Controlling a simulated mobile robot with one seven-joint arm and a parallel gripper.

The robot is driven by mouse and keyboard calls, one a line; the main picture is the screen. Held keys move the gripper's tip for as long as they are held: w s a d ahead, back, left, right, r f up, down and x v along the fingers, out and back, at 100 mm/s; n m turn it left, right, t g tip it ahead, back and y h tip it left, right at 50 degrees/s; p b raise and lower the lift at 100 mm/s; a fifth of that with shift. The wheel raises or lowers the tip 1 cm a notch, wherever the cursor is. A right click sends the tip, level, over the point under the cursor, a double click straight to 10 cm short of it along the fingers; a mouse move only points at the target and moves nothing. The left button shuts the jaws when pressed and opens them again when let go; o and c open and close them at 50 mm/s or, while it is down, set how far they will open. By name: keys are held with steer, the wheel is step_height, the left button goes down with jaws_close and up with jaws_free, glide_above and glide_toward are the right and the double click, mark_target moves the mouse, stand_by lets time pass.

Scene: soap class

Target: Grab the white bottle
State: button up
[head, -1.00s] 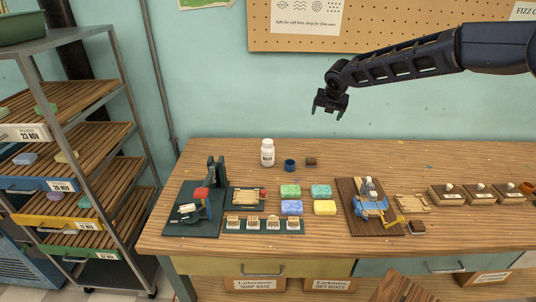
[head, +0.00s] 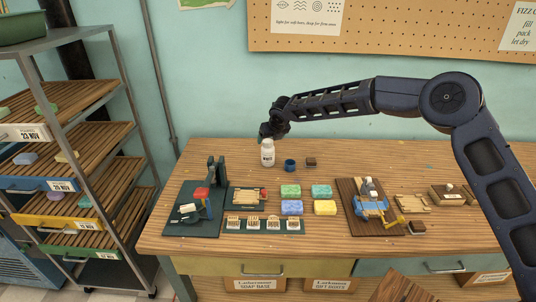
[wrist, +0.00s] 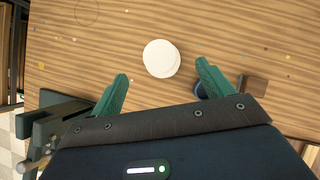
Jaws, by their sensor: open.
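The white bottle (head: 267,154) stands upright near the back of the wooden workbench, its label facing the front. In the wrist view its round white top (wrist: 161,58) shows from above, ahead of the fingertips and between their lines. My gripper (head: 273,132) is above and just behind the bottle in the head view. Its two green fingers (wrist: 161,82) are spread wide with nothing between them. Whether a finger touches the bottle cannot be told, but a gap shows in the wrist view.
A small blue cup (head: 290,165) stands just right of the bottle, partly behind the right finger in the wrist view. A dark brown block (head: 311,162) lies beyond it. A green press (head: 211,190) stands front left. Several coloured soaps (head: 291,190) lie in front. Left of the bottle is bare wood.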

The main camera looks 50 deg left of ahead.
mark_target(269, 142)
steer(key=shift+x, duration=3.3)
steer(key=shift+w, duration=0.1)
steer(key=c, duration=1.2)
steer(key=shift+r, duration=0.1)
